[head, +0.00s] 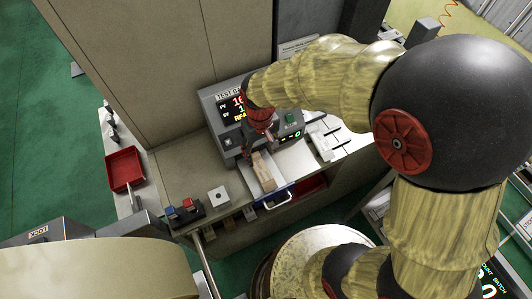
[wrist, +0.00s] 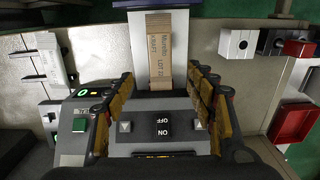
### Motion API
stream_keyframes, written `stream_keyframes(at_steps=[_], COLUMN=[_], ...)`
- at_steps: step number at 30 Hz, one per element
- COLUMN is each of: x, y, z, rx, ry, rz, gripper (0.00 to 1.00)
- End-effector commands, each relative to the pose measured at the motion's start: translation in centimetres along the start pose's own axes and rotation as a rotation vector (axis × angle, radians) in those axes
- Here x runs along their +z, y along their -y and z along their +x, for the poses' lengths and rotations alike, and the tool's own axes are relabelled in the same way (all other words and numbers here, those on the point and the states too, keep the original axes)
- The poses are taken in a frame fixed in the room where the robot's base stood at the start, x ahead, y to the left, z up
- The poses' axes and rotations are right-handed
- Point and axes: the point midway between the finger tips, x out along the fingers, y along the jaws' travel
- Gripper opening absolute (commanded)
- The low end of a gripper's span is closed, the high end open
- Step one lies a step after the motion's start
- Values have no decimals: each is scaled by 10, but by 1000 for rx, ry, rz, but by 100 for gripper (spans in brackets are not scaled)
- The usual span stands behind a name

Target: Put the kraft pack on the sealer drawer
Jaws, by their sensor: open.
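The kraft pack (head: 263,168) is a narrow brown block. It lies flat on the pale plate of the sealer drawer (head: 276,187), which is pulled out from the grey sealer (head: 209,97). In the wrist view the pack (wrist: 159,45) shows printed lettering, with bare drawer plate (wrist: 137,50) on both sides. My gripper (head: 258,145) is above the sealer's front, just behind the pack. In the wrist view its fingers (wrist: 160,78) are spread apart and empty, with a gap between each finger and the pack's near end.
A red tray (head: 124,168) stands at the left of the bench. White parts (head: 319,143) lie right of the sealer. The drawer handle (head: 278,201) sticks out in front.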

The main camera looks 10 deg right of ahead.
Motion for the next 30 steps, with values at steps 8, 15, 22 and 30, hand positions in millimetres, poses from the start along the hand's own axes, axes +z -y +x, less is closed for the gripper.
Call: stream_keyframes(at_steps=[8, 15, 22, 30], x=[4, 52, 120, 151], y=[-10, -53, -77, -82], z=[-29, -137, -201, -217], rx=[0, 14, 48, 69], ry=[-43, -242, -418, -488], rz=[23, 135, 235, 275], gripper=[55, 55, 55, 55])
